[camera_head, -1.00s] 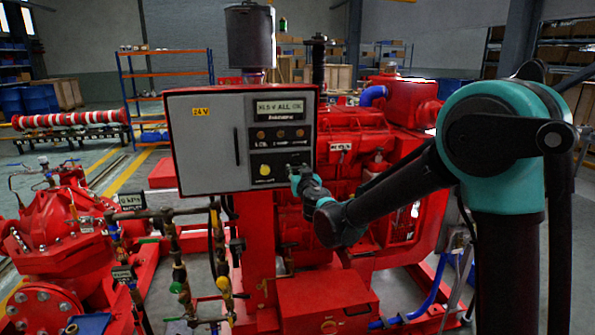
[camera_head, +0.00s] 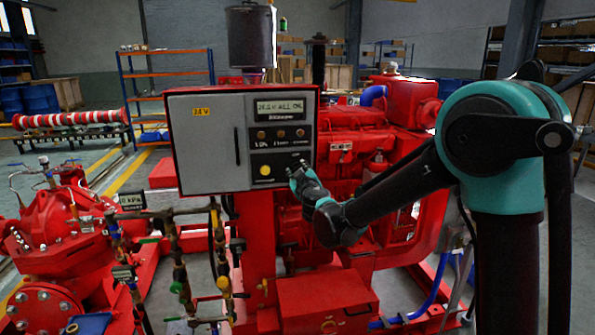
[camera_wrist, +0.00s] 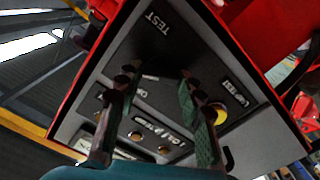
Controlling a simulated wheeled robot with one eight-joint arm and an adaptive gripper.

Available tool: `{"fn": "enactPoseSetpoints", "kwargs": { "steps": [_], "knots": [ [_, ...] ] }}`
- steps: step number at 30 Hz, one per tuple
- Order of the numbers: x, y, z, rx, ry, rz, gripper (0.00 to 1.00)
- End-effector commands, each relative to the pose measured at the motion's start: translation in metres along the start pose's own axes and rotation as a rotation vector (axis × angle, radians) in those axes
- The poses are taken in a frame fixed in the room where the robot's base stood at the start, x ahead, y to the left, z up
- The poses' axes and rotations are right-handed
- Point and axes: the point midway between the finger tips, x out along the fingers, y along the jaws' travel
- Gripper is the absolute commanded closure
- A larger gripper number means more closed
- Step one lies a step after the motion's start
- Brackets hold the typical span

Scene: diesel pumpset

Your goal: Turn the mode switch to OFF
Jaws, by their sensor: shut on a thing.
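The grey control cabinet (camera_head: 213,140) with a red frame stands at the centre of the head view. Its black panel (camera_head: 281,150) carries a display (camera_head: 280,107), small indicators and a yellow button (camera_head: 265,170). My gripper (camera_head: 293,170) is at the panel's lower right, over the mode switch area. In the wrist view, my gripper's (camera_wrist: 157,76) two fingers straddle a dark spot on the panel, shut on the mode switch. The switch knob itself is mostly hidden, and its pointing direction is unclear.
The yellow button (camera_wrist: 220,113) lies close beside one finger in the wrist view. The red engine (camera_head: 350,145) stands behind and right of the cabinet. Pipes and valves (camera_head: 178,265) stand below left. A red box (camera_head: 325,300) sits low in front.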

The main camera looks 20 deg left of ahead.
Motion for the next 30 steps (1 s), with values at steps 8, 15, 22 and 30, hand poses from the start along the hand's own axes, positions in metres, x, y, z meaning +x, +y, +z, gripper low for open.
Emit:
{"fn": "enactPoseSetpoints", "kwargs": {
  "steps": [8,15,22,30],
  "knots": [
    [-0.0002,-0.0014,0.0002,-0.262,0.0,0.0,0.91],
    [-0.0002,-0.0024,0.0007,-0.49,0.0,0.0,0.91],
    [-0.0002,-0.0033,0.0012,-0.699,0.0,0.0,0.91],
    [-0.0003,-0.004,0.0019,-0.893,0.0,0.0,0.91]
  ]
}}
